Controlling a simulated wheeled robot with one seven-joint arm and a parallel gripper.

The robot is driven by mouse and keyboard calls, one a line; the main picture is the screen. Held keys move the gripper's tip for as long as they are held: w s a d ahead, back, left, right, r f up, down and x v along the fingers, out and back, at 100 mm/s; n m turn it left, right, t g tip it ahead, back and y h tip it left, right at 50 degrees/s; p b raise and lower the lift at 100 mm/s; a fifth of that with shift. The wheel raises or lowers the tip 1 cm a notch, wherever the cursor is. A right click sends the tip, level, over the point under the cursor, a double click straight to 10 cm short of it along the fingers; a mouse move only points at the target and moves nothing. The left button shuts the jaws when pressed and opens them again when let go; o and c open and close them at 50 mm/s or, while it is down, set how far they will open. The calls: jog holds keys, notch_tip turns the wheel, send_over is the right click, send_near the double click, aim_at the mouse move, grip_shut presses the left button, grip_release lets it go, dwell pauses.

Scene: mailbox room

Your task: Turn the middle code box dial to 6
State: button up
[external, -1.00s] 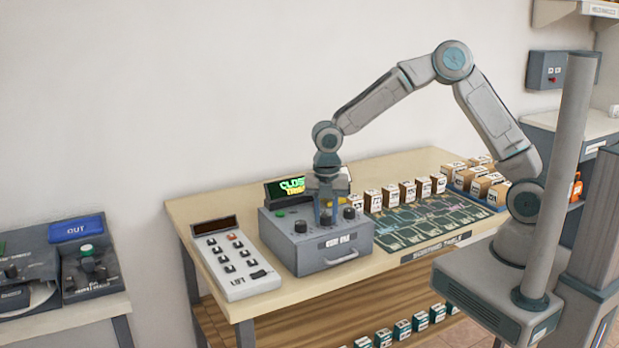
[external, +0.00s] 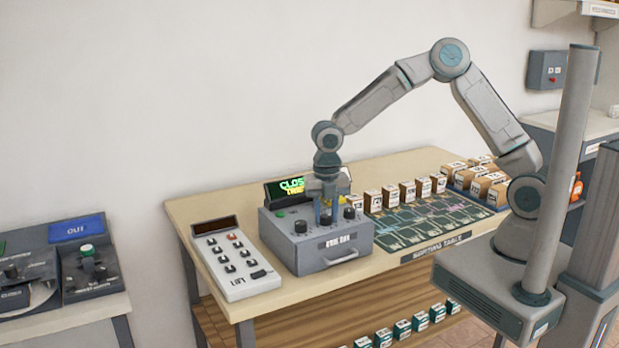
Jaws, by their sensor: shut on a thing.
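The grey code box (external: 313,256) stands on the sorting table with a row of black dials on its sloped top. The left dial (external: 300,227) and right dial (external: 349,213) are uncovered. My gripper (external: 326,217) points down over the middle of the box, shut on the middle dial (external: 326,221), which is partly hidden by the fingers. The dial's number cannot be read from here. A small display (external: 290,188) behind the box shows green and yellow letters, partly hidden by my gripper.
A white keypad panel (external: 236,262) lies left of the code box. Small boxes (external: 406,190) stand in a row to the right, behind a dark green sorting mat (external: 430,220). Another bench (external: 70,312) with dark control boxes is at far left.

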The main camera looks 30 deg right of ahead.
aim_at(326, 215)
jog(key=o, duration=1)
jog(key=shift+r, duration=0.1)
notch_tip(326, 215, up, 14)
jog(key=shift+f+b, duration=0.15)
jog(key=shift+b, duration=0.6)
jog(key=s+d+r+m+t+h, duration=0.1)
jog(key=d+r+m, duration=0.1)
jog(key=d+m, duration=0.85)
jog(key=s+d+r+m+t, duration=0.1)
jog(key=d+m, duration=0.6)
jog(key=d, duration=0.7)
jog(key=s+d+m, duration=0.3)
jog(key=d+m, duration=0.1)
jog(key=m, duration=0.1)
jog(key=s+d+f+m+t, duration=0.1)
jog(key=s+d+m, duration=0.2)
jog(key=d+m, duration=0.1)
jog(key=s+d+f+m+y, duration=0.1)
jog(key=s+d+m, duration=0.3)
jog(key=d+m, duration=0.1)
jog(key=shift+d+m+t, duration=0.25)
jog(key=shift+m+t, duration=0.05)
jog(key=shift+m, duration=0.05)
